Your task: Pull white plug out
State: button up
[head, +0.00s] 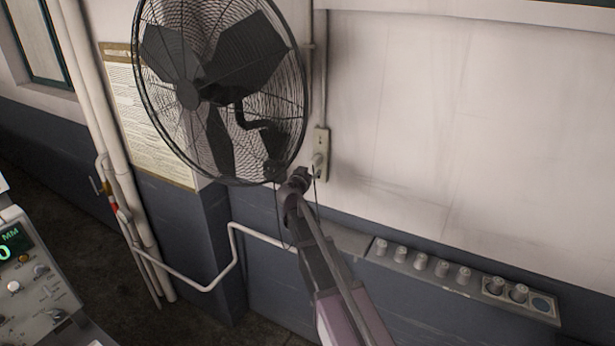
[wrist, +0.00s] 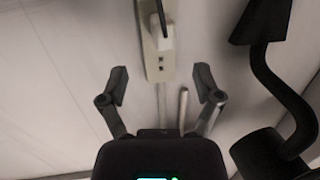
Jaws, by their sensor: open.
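A white plug (head: 317,160) sits in the lower part of a pale outlet plate (head: 322,140) on the wall, right of the fan. In the wrist view, the white plug (wrist: 163,42) is on the outlet plate (wrist: 154,70) near the top centre, with a dark cord leading from it. Two dark sockets show on the plate beside the plug. My gripper (head: 299,178) is just below and left of the plug in the head view. In the wrist view, my gripper (wrist: 161,82) has its two fingers spread wide and empty, with the plug ahead between them, apart from both.
A large black caged fan (head: 215,90) hangs close on the left. Its curved black bracket (wrist: 268,75) is right of my gripper in the wrist view. Below, a ledge carries several round knobs (head: 442,268). The wall to the right is clear.

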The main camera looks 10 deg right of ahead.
aim_at(317, 161)
jog(key=b+x, duration=0.1)
jog(key=x, duration=0.9)
jog(key=shift+w, duration=0.15)
jog(key=shift+r, duration=0.1)
grip_shut()
dwell(0.4)
